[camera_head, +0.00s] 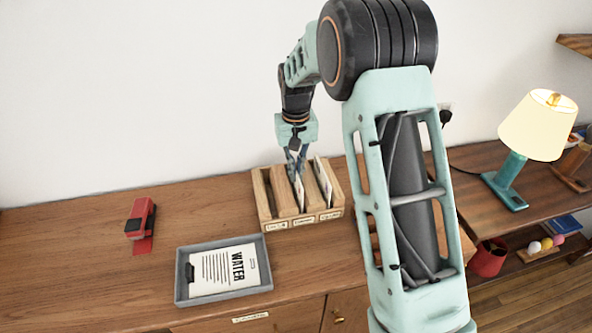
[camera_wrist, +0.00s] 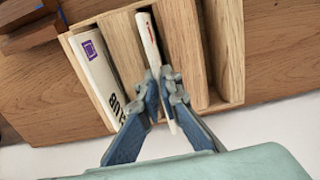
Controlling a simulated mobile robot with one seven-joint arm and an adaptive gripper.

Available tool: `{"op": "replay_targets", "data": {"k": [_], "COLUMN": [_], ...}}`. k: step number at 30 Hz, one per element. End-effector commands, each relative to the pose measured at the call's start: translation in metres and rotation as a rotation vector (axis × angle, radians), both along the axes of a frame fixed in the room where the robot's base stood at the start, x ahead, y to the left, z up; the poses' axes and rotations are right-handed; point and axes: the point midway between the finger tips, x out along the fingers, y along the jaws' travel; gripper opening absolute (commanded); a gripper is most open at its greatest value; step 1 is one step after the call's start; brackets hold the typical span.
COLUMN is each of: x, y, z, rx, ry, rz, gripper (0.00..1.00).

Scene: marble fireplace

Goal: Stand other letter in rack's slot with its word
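The wooden rack (camera_head: 265,207) stands on the sideboard, with several dividers and small labels on its front; the label words are too small to read. My gripper (camera_head: 296,160) is over its middle slot. In the wrist view my gripper (camera_wrist: 162,85) is closed on a thin white letter (camera_wrist: 147,38) with a red mark, standing on edge in that slot. The held letter also shows in the head view (camera_head: 299,191). Another white letter (camera_head: 323,182) stands in the right slot; in the wrist view it (camera_wrist: 97,72) shows a purple stamp and dark, partly hidden lettering. The left slot looks empty.
A grey tray (camera_head: 224,296) in front of the rack holds a sheet (camera_head: 222,272) headed WATER. A red stapler-like object (camera_head: 140,222) lies to the left. A lamp (camera_head: 538,125) stands on a lower table at right. The wall is close behind the rack.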

Motion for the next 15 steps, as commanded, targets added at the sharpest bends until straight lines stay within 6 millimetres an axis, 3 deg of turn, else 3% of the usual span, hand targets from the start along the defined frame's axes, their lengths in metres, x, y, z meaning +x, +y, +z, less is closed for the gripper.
{"op": "replay_targets", "data": {"k": [10,15], "x": [0.0001,0.0001], "y": [0.0000,0.0000], "z": [-0.0026,-0.0025], "rx": [0.000,0.000], "ry": [0.000,0.000], "rz": [0.000,0.000], "gripper": [0.00,0.22]}}
